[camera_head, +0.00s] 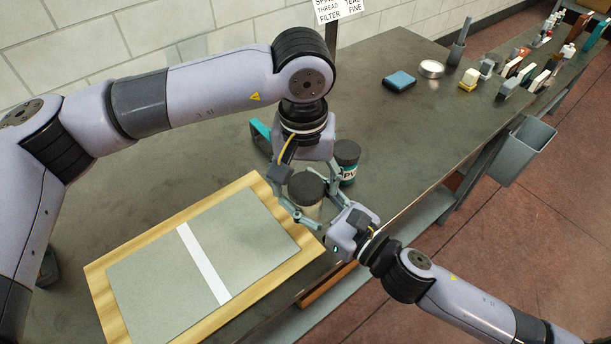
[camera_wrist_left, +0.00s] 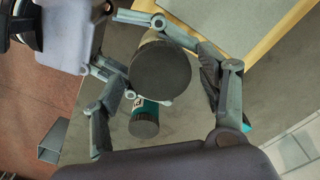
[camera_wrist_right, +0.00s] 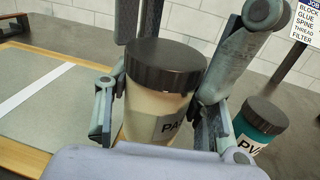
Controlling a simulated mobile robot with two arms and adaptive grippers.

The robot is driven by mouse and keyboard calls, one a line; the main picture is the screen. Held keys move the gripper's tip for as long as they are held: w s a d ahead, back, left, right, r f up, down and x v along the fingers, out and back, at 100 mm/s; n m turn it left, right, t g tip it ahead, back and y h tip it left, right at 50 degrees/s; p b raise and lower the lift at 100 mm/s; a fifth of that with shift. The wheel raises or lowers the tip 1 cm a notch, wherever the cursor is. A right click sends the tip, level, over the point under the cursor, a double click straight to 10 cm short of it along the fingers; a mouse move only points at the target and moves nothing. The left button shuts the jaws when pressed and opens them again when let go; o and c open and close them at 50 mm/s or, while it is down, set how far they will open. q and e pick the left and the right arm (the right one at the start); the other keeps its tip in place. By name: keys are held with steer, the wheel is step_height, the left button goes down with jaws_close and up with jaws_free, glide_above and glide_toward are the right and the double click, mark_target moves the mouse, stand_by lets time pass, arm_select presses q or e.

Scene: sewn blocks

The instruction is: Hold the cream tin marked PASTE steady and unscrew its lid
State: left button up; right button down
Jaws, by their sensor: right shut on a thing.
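The cream tin (camera_wrist_right: 152,108) stands upright in the right wrist view, with its dark lid (camera_wrist_right: 166,65) on and part of its label showing "PA". My right gripper (camera_wrist_right: 157,120) is shut on the tin's body, one finger on each side. My left gripper (camera_wrist_left: 158,100) points down from above, its fingers spread wide on either side of the lid, which shows from the top in the left wrist view (camera_wrist_left: 160,70). The left fingers appear clear of the lid. In the head view the lid (camera_head: 306,188) hides most of the tin's body.
A teal tin (camera_head: 347,172) with a dark lid stands close behind the cream tin. A wood-edged board with a grey mat (camera_head: 150,275) lies to the left. The bench's front edge runs close by.

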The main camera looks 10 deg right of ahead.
arm_select(q)
steer(key=c, duration=1.1)
steer(key=o, duration=1.2)
steer(key=shift+o, duration=0.2)
steer(key=shift+r, duration=0.1)
steer(key=shift+r, duration=2.2)
